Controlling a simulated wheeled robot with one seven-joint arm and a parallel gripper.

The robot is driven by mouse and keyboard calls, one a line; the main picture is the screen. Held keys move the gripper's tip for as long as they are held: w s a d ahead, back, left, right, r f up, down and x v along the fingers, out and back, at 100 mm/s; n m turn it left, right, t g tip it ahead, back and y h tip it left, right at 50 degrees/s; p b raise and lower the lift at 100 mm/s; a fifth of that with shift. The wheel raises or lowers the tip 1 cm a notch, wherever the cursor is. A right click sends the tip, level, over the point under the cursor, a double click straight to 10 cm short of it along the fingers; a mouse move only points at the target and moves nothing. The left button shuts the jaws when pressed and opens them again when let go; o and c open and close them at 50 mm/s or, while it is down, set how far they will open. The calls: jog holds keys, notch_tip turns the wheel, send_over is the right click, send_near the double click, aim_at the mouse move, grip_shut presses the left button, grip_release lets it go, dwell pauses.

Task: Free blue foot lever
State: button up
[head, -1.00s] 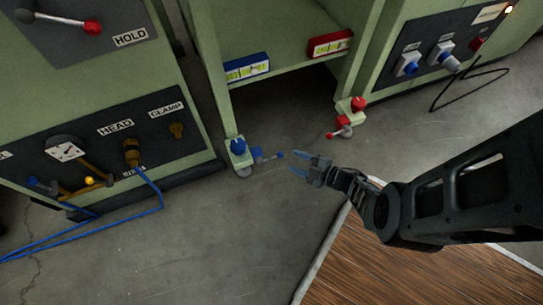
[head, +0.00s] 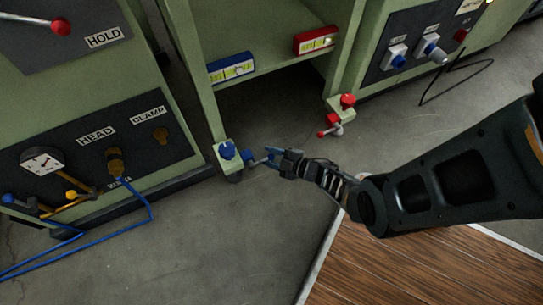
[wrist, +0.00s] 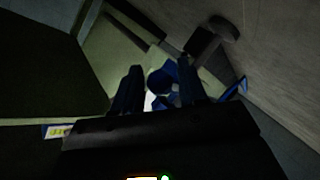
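The blue foot lever (head: 250,159) sticks out to the right from the foot of the cart's left leg, below a blue knob (head: 227,150). My gripper (head: 270,157) is low over the floor at the lever's outer end, with its fingers on either side of that end. In the wrist view my gripper (wrist: 156,88) has its two dark fingers apart, with blue parts (wrist: 162,80) showing between and beyond them. The lever's tip is partly hidden by the fingers, and I cannot tell whether they touch it.
A red foot lever (head: 329,131) with a red knob is at the right leg. A blue box (head: 231,68) and a red box (head: 316,40) sit on the shelf. A blue hose (head: 140,190) runs from the left panel. A wooden platform (head: 400,265) lies in front.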

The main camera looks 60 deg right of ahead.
grip_shut()
